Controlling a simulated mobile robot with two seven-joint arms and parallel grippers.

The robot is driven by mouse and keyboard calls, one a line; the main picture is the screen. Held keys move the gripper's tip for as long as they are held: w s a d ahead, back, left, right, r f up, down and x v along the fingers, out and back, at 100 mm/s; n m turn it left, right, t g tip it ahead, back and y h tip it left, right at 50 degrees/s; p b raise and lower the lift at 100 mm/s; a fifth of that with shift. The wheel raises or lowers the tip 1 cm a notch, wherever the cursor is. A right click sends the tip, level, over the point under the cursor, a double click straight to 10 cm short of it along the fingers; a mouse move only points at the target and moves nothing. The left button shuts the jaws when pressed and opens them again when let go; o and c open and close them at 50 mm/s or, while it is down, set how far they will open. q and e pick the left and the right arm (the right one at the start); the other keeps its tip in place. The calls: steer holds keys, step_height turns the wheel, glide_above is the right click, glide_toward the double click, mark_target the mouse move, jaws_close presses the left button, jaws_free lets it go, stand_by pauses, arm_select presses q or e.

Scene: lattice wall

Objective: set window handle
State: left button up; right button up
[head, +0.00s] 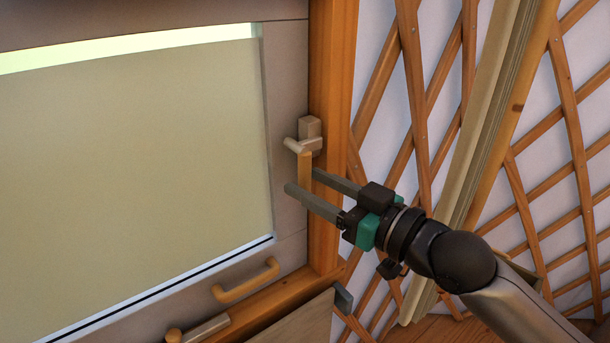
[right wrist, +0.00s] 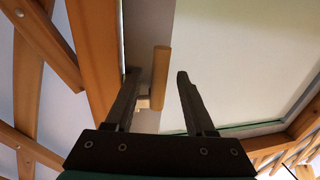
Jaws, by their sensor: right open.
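The window handle's mount (head: 310,128) sits on the right side of the grey window frame, beside the orange wooden post. Its light wooden grip (head: 304,172) hangs down from the mount. My right gripper (head: 301,181) comes in from the lower right with its two fingers apart, one on each side of the grip. My left gripper is out of view.
A wooden pull bar (head: 246,282) is on the lower window frame. The orange post (head: 333,130) stands just right of the handle. A wooden lattice (head: 412,70) over a white wall fills the right side. A brown panel (head: 290,322) lies below.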

steer(key=shift+x, duration=0.9)
steer(key=shift+c, duration=0.4)
jaws_close()
stand_by(0.5)
